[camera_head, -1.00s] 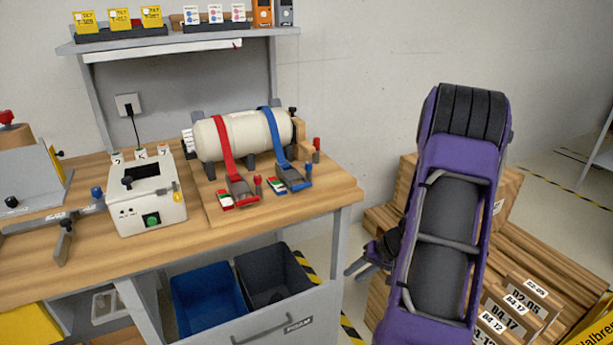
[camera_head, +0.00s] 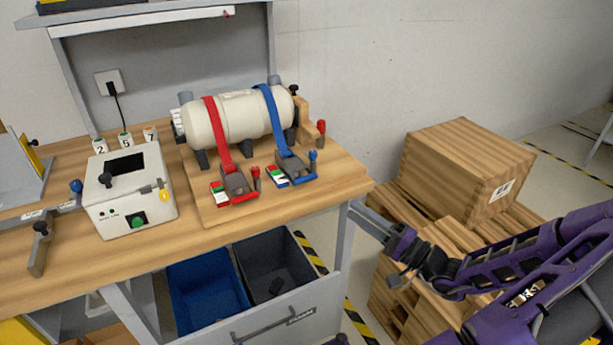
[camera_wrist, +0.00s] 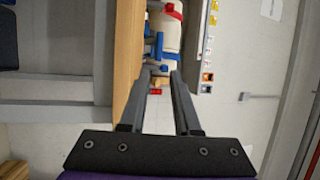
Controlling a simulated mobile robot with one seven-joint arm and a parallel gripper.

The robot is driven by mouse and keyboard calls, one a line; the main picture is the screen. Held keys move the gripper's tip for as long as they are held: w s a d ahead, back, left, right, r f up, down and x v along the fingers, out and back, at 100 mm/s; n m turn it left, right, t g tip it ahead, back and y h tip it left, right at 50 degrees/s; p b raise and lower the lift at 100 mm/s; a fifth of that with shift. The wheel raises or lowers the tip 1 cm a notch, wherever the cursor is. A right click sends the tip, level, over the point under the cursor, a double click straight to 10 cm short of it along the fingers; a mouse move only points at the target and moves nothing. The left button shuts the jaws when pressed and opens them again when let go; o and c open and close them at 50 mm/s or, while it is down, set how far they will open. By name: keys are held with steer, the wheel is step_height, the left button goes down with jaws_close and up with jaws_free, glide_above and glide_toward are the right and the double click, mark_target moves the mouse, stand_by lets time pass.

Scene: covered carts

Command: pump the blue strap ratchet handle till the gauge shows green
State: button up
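The blue strap (camera_head: 273,118) runs over a cream cylinder (camera_head: 235,117) on the bench's wooden board. Its ratchet (camera_head: 292,166) sits at the strap's lower end, with a blue handle (camera_head: 313,160) at the right. A small gauge (camera_head: 277,177) with coloured bands lies left of it; its reading is too small to tell. My gripper (camera_head: 358,212) is at the bench's right front corner, right of the ratchet and apart from it. In the wrist view my gripper (camera_wrist: 163,76) has its fingers apart and nothing held; blue ratchet parts (camera_wrist: 154,50) show beyond them.
A red strap (camera_head: 217,132) with a similar ratchet stands left of the blue one. A white box (camera_head: 128,205) with a green button is farther left. Blue (camera_head: 207,306) and dark bins sit below. Wooden crates (camera_head: 455,165) stand to the right.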

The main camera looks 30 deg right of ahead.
mark_target(306, 178)
steer(key=x, duration=1.5)
steer(key=shift+w+a+f+b, duration=0.15)
steer(key=shift+w+b, duration=0.2)
steer(key=shift+b, duration=0.05)
jaws_close()
stand_by(0.5)
